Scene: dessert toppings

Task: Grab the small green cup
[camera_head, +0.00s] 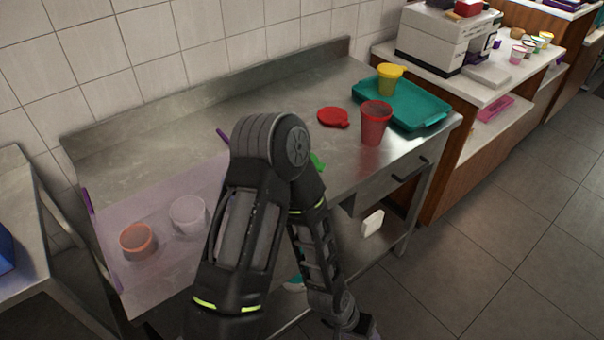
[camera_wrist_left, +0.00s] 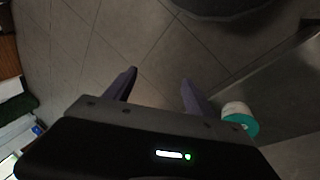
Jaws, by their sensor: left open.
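A small green piece (camera_head: 317,162) shows on the steel table just right of my arm's elbow. The arm hides most of it, so I cannot tell whether it is a cup or a lid. My left arm crosses the middle of the head view and bends down in front of the table. My left gripper (camera_wrist_left: 159,80) is open and empty in the left wrist view, with floor tiles behind its fingers. A white and teal object (camera_wrist_left: 240,118) shows right of the fingers, apart from them. My right gripper is not in view.
A red cup (camera_head: 375,123) stands by a teal tray (camera_head: 405,105) holding a yellow cup (camera_head: 389,79). A red lid (camera_head: 333,117) lies nearby. Orange (camera_head: 138,241) and clear (camera_head: 188,215) containers stand on a translucent mat (camera_head: 165,275) at left. The table's back strip is bare.

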